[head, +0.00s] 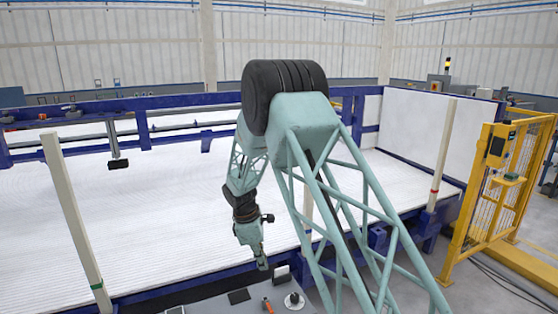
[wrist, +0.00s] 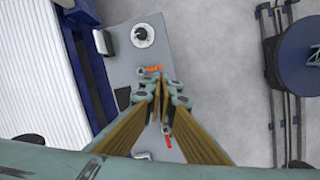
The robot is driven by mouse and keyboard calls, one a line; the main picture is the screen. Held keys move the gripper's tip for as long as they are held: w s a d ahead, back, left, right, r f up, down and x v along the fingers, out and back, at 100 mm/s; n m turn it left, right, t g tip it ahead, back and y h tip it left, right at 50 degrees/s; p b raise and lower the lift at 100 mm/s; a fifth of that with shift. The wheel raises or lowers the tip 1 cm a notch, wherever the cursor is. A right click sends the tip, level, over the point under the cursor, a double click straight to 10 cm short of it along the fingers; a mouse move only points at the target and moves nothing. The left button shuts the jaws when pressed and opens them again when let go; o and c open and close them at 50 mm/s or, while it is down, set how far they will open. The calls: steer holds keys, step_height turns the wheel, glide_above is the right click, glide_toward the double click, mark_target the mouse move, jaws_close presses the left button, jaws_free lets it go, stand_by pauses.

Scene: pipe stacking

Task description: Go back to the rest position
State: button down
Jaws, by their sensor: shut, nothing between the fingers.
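My gripper (head: 262,262) hangs at the end of my teal arm in the head view, pointing down near the front edge of the white ribbed bed. In the wrist view my gripper (wrist: 164,108) shows from above with its fingers together and nothing between them. It is above a grey table (wrist: 182,62); the height cannot be told exactly. Part of the table is hidden behind the fingers.
The white ribbed bed (head: 170,200) lies behind the table, framed by blue beams (head: 180,101). Upright posts (head: 74,215) stand along its front. The table holds a round white-and-black part (wrist: 143,35) and orange-handled tools (wrist: 152,69). A yellow fence (head: 500,180) stands right.

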steer(key=s+d+r+m, duration=0.2)
steer(key=s+d+r, duration=0.1)
steer(key=r, duration=0.4)
steer(key=s+d+r+m, duration=0.1)
steer(key=s+d+r, duration=0.1)
steer(key=d+r, duration=0.35)
steer(key=s+d+r+m, duration=0.2)
steer(key=s+r, duration=0.1)
steer(key=r, duration=0.5)
steer(key=s+d+r+m+t+y, duration=0.1)
steer(key=s+d+r+m, duration=0.1)
steer(key=s+d+r, duration=0.35)
steer(key=s+d+r+m, duration=0.2)
steer(key=s+d+r, duration=0.1)
steer(key=s+r, duration=0.6)
steer(key=s+d+r+m, duration=0.2)
steer(key=s+d+r, duration=0.15)
steer(key=s, duration=0.45)
steer(key=s+d+r+m, duration=0.2)
steer(key=s+r+m, duration=0.15)
steer(key=s, duration=0.55)
steer(key=s+d+m+t+y, duration=0.1)
steer(key=s+m, duration=0.3)
steer(key=s, duration=1.5)
steer(key=shift+d+f+t, duration=0.4)
steer(key=shift+d+f, duration=0.05)
steer(key=shift+d, duration=0.35)
